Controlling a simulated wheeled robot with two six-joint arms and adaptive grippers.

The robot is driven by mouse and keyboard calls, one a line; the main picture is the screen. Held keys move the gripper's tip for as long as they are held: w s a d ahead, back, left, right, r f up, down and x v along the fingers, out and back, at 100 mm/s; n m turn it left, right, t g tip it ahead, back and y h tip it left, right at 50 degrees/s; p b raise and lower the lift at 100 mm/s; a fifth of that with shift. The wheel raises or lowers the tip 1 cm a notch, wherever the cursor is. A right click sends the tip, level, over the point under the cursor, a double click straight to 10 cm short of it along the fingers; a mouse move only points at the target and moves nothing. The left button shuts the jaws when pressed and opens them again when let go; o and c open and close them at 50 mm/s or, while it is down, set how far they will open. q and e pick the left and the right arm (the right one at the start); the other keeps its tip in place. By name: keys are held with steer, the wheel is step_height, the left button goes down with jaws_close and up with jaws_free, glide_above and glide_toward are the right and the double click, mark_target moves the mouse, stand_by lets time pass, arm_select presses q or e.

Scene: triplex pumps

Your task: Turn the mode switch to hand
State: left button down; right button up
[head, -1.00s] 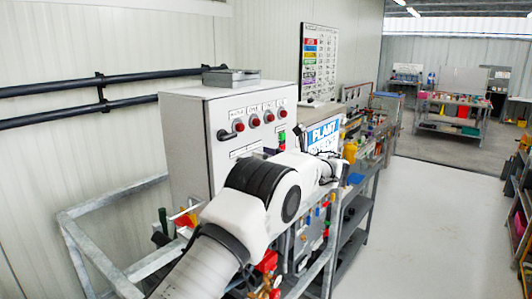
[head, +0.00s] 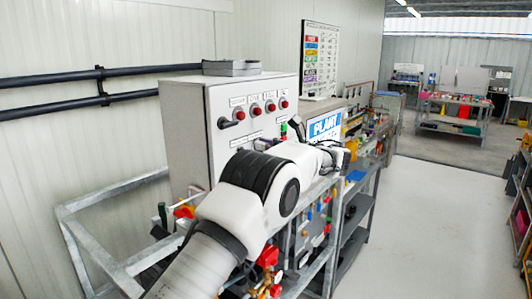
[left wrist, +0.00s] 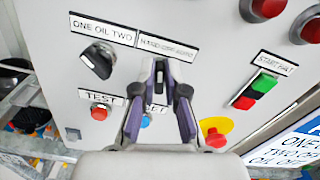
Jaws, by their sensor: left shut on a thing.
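The mode switch's label (left wrist: 166,47), reading roughly hand-off-auto, is on the grey control panel (left wrist: 218,55) in the left wrist view. My left gripper (left wrist: 167,72) is directly below this label, its two dark fingers close together on the black mode switch knob. The fingers hide most of the knob, so I cannot tell its exact angle. In the head view my left arm reaches to the front of the grey cabinet (head: 182,130), and the arm itself covers much of the grip. My right gripper is not in view.
Around the grip are a black oil selector (left wrist: 97,62), a red test button (left wrist: 99,111), a blue button (left wrist: 145,120), a red-on-yellow stop button (left wrist: 215,136) and a green-and-red start button (left wrist: 254,91). A metal frame (head: 92,258) stands below the cabinet.

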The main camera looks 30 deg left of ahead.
arm_select(q)
steer(key=shift+s+f+n+b, duration=0.1)
steer(key=shift+s+n+b, duration=0.05)
steer(key=shift+n+b, duration=1.3)
steer(key=shift+s+f+n+b, duration=0.1)
steer(key=shift+s+n+b, duration=0.05)
steer(key=shift+n+b, duration=1.25)
steer(key=shift+n, duration=0.25)
steer(key=c, duration=1.2)
jaws_free()
steer(key=d, duration=0.8)
steer(key=s+d, duration=0.1)
steer(key=d, duration=0.3)
